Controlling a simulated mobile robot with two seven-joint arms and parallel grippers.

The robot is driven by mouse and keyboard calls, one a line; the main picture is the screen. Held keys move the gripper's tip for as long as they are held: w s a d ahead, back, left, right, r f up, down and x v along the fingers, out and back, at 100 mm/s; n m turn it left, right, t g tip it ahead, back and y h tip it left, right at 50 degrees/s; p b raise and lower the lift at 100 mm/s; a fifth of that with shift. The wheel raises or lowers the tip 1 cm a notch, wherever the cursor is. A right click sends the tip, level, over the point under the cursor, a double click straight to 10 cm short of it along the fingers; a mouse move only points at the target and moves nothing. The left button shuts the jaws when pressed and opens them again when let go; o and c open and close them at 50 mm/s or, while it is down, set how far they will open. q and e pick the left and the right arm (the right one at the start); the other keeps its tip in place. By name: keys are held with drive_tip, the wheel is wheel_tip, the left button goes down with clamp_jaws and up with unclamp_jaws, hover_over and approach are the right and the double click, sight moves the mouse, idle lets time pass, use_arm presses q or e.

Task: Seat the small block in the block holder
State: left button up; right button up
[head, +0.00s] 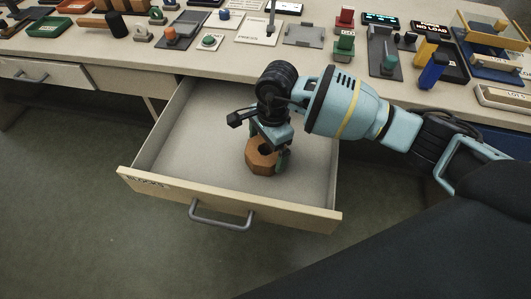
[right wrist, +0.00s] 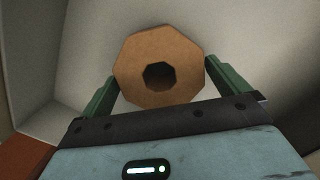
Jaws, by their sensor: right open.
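A brown octagonal wooden block (head: 259,163) with a dark round hole lies in the open drawer labelled "BLOCKS". It also shows in the right wrist view (right wrist: 135,62). My right gripper (head: 268,155) reaches down into the drawer at the block. In the right wrist view its green fingers (right wrist: 164,82) are apart, one on each side of the block's near part; contact is not clear. I cannot tell which piece on the table is the block holder. My left gripper is not in view.
The drawer (head: 185,196) is pulled out below the table edge, and its floor around the block is bare. The table (head: 230,62) carries many small fixtures, including a green block on a dark board (head: 377,58) and a yellow-and-blue rack (head: 490,50).

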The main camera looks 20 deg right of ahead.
wheel_tip(320, 180, down, 2)
drive_tip(key=shift+a+f, duration=0.1)
drive_tip(key=shift+a, duration=0.05)
drive_tip(key=c, duration=1)
use_arm(q)
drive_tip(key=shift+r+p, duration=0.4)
drive_tip(key=shift+p, duration=0.15)
use_arm(e)
drive_tip(key=shift+o, duration=0.2)
wheel_tip(320, 180, up, 10)
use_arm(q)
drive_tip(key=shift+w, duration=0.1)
use_arm(e)
drive_tip(key=shift+r, duration=0.2)
